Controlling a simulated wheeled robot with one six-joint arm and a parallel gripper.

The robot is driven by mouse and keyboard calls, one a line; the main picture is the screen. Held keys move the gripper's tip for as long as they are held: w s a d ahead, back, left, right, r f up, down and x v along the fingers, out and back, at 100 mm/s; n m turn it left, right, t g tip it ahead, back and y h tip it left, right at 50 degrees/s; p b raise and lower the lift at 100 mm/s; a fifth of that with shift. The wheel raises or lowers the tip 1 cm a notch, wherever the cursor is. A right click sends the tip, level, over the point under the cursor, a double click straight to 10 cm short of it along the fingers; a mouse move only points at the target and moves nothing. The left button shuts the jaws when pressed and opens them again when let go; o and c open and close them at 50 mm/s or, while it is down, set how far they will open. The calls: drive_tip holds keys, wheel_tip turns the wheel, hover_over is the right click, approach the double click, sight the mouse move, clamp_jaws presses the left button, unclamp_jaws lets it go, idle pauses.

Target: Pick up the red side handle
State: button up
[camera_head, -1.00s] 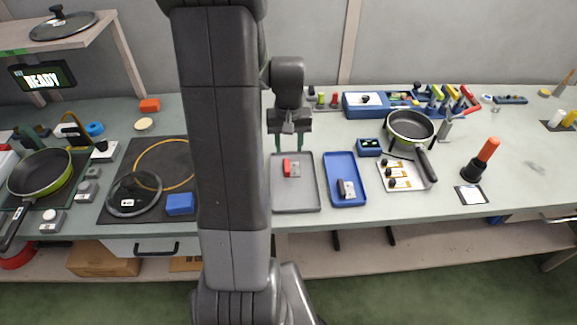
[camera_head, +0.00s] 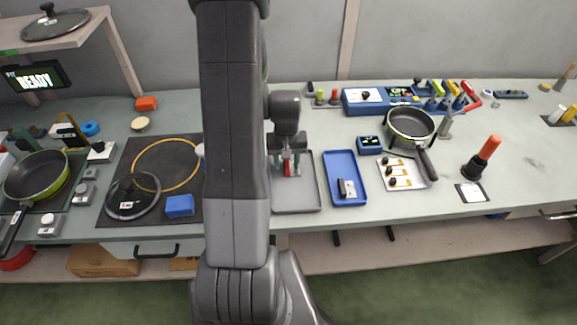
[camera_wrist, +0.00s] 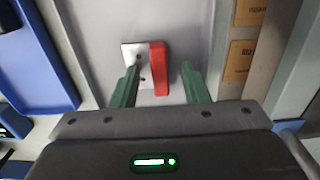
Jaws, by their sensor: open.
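The red side handle (camera_wrist: 159,68), with a pale metal plate (camera_wrist: 134,54) at its side, lies in the grey tray. In the wrist view it shows between and slightly beyond the two green fingers of my gripper (camera_wrist: 161,80). The fingers are apart, and the right one has a clear gap to the handle. The left finger overlaps the plate's near edge in the picture; I cannot tell if it touches. In the head view my gripper (camera_head: 287,168) is over the grey tray (camera_head: 296,208), with the red handle (camera_head: 287,168) partly hidden behind the fingers.
A blue tray (camera_head: 346,198) with a dark handle part (camera_head: 347,188) stands to the right of the grey tray. Further right are a tray of small parts (camera_head: 402,172) and a pan (camera_head: 409,124) on a stand. A dark hob with a glass lid lies left.

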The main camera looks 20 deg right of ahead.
clamp_jaws()
drive_tip(key=shift+r, duration=0.1)
